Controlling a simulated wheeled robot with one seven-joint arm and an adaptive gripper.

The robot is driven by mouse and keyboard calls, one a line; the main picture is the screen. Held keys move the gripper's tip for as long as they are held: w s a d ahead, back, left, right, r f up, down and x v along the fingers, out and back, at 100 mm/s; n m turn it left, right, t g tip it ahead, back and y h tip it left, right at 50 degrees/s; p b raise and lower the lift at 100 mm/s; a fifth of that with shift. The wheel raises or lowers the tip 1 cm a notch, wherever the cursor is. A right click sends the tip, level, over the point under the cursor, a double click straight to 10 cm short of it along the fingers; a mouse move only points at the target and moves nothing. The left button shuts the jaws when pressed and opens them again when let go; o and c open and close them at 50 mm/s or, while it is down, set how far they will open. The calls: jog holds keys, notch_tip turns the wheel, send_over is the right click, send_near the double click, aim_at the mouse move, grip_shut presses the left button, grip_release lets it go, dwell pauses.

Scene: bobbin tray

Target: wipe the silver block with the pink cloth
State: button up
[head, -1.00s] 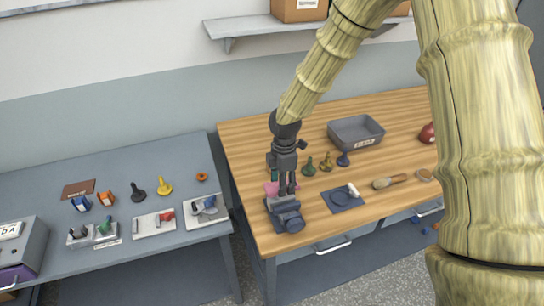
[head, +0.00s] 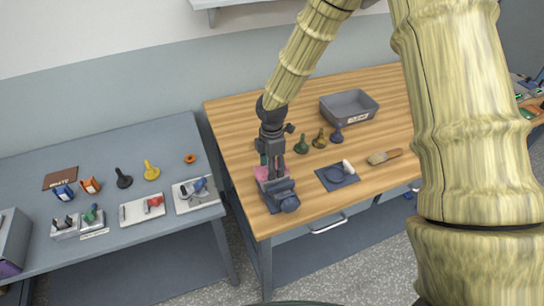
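The pink cloth (head: 262,173) is on the wooden bench near its left front corner, partly hidden behind my gripper. My gripper (head: 276,178) points down over the cloth, its fingers in front of or touching it. I cannot tell whether they are shut on it. A grey metal block-like piece (head: 278,189) lies just in front of the cloth, at the fingertips. It may be the silver block, but it is small and partly covered. A dark blue-grey rounded part (head: 289,203) adjoins it near the bench's front edge.
Green (head: 302,144), olive (head: 320,139) and blue (head: 337,134) pawn-shaped pieces stand right of my gripper. A grey bin (head: 348,108) is behind them. A dark mat (head: 331,181) with a white piece (head: 348,167) and a brush (head: 384,156) lie right. A gap separates the grey table (head: 110,165).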

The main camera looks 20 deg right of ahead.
aim_at(263, 172)
jog(key=shift+f, duration=0.55)
jog(key=shift+s+a+f+b, duration=0.2)
jog(key=shift+s+a+b, duration=0.4)
jog(key=shift+s+b, duration=0.15)
jog(key=shift+c, duration=0.8)
jog(key=a, duration=0.1)
jog(key=w+a, duration=0.1)
jog(key=shift+a+b, duration=0.3)
jog(key=shift+b, duration=0.05)
jog(key=shift+c, duration=0.5)
jog(key=shift+s+a+f+b, duration=0.1)
jog(key=shift+f+b, duration=0.2)
jog(key=shift+b, duration=0.1)
jog(key=shift+s+d+r+p, duration=0.15)
jog(key=shift+d+r+p, duration=0.25)
jog(key=shift+r, duration=0.15)
jog(key=shift+d+f+p, duration=0.15)
jog(key=shift+d+p, duration=0.05)
jog(key=shift+d, duration=0.4)
jog(key=shift+d+f+p, duration=0.15)
jog(key=shift+d+p, duration=0.05)
jog(key=shift+d, duration=0.35)
jog(key=shift+d+r+p, duration=0.3)
jog(key=shift+d+p, duration=0.15)
jog(key=shift+d, duration=0.1)
jog(key=shift+r+p, duration=2.35)
jog(key=shift+r, duration=1.45)
